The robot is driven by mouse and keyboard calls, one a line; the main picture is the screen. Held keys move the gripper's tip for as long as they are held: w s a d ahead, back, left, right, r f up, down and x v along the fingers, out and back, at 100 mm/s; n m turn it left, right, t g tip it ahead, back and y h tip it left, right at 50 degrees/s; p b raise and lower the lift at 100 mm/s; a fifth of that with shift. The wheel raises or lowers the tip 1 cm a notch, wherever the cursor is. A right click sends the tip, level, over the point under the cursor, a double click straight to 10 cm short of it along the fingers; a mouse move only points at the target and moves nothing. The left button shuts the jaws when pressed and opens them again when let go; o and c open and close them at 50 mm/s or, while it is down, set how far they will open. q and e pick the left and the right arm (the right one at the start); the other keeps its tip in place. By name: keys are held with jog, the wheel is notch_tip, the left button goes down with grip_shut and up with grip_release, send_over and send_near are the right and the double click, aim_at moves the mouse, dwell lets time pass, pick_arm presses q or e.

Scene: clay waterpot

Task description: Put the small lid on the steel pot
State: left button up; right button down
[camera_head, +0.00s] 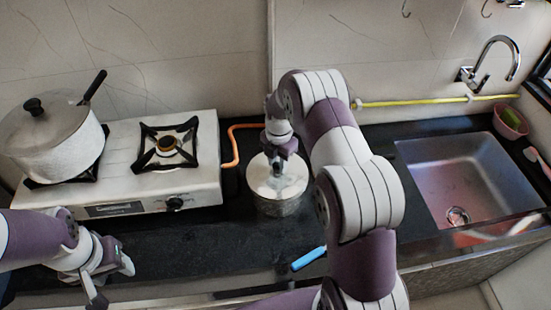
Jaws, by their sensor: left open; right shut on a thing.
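A steel pot (284,208) stands on the dark counter between the stove and the sink. The small lid (293,181) is a pale metal disc at the pot's top; I cannot tell whether it rests fully on the rim or is held just above it. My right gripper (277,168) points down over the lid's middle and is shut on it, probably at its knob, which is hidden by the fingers. My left gripper (115,283) is open and empty at the lower left, above the counter's front edge.
A white stove (205,183) carries a large lidded pot (55,145) with a dark handle; its right burner (167,146) is bare. An orange hose (236,130) runs behind the steel pot. A blue object (309,258) lies near the front edge. The sink (465,170) is at right.

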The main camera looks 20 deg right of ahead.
jog(key=shift+a+r, duration=0.15)
jog(key=shift+a, duration=0.15)
jog(key=shift+d+f, duration=0.4)
jog(key=shift+f, duration=0.1)
pick_arm(q)
jog(key=shift+a+f+b, duration=0.1)
jog(key=shift+f+b, duration=0.2)
jog(key=shift+a+f, duration=0.15)
jog(key=shift+a, duration=0.05)
pick_arm(e)
jog(key=shift+a+f, duration=0.25)
jog(key=shift+f, duration=0.05)
pick_arm(q)
jog(key=shift+d, duration=0.1)
pick_arm(e)
jog(key=shift+d, duration=0.1)
pick_arm(q)
jog(key=shift+s+f, duration=0.1)
pick_arm(e)
jog(key=shift+s+f, duration=0.2)
jog(key=shift+f, duration=0.1)
